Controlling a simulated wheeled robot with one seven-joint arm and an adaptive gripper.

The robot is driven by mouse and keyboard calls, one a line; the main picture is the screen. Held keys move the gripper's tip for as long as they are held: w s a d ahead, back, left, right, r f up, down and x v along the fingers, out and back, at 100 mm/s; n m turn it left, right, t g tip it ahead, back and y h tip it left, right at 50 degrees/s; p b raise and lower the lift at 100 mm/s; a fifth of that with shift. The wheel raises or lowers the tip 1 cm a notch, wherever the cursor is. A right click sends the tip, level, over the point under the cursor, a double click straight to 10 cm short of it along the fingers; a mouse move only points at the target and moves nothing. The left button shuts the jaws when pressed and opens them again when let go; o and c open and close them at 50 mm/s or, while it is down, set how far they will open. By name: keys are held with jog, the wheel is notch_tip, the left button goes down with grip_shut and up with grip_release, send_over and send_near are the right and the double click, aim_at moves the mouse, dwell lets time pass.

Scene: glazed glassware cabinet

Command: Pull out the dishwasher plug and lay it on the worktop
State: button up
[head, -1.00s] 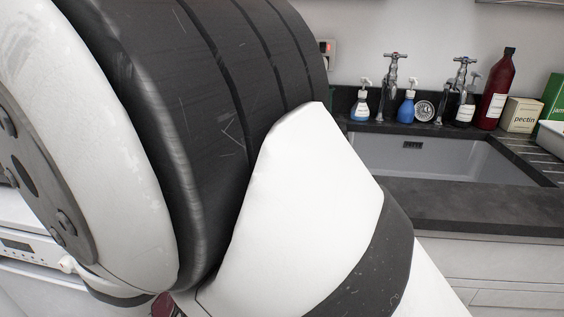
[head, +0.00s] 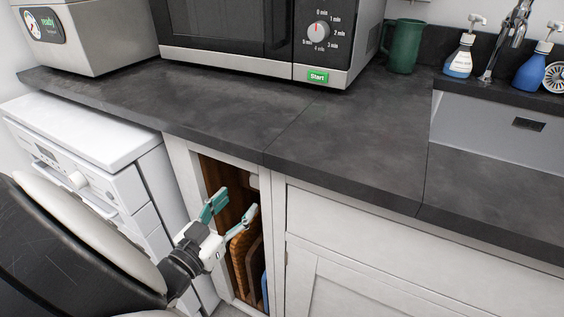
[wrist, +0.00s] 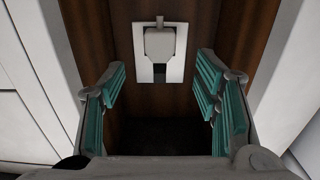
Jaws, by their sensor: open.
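In the wrist view, a white plug (wrist: 160,44) sits in a white wall socket (wrist: 144,72) on the back of a wood-lined recess. My gripper (wrist: 163,85) is open and empty, its teal finger pads on either side of the view, short of the plug. In the head view my gripper (head: 232,206) is at the mouth of the narrow open cabinet bay. A pale bit of the socket or plug (head: 253,180) shows just beyond the fingers. The dark worktop (head: 340,140) lies above the bay. The white dishwasher (head: 85,135) stands left of it.
Upright boards (head: 243,258) stand in the bay's lower part, below my gripper. A microwave (head: 240,40), a grey appliance (head: 90,35) and a green jug (head: 403,46) stand along the worktop's back. The worktop's front is clear. A sink (head: 490,125) is at right.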

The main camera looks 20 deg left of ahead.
aim_at(256, 183)
jog(key=shift+w, duration=0.15)
jog(key=shift+w+d+b, duration=0.2)
jog(key=shift+w+b, duration=0.15)
jog(key=shift+w, duration=1.85)
jog(key=shift+w+d+b, duration=0.15)
jog(key=shift+w+b, duration=0.15)
jog(key=shift+w, duration=1.85)
grip_shut()
jog(key=shift+s+a+p, duration=0.15)
jog(key=shift+s+p, duration=0.4)
jog(key=shift+s, duration=0.95)
jog(key=shift+s+a+p, duration=0.1)
jog(key=shift+s+p, duration=0.45)
jog(key=shift+s, duration=0.95)
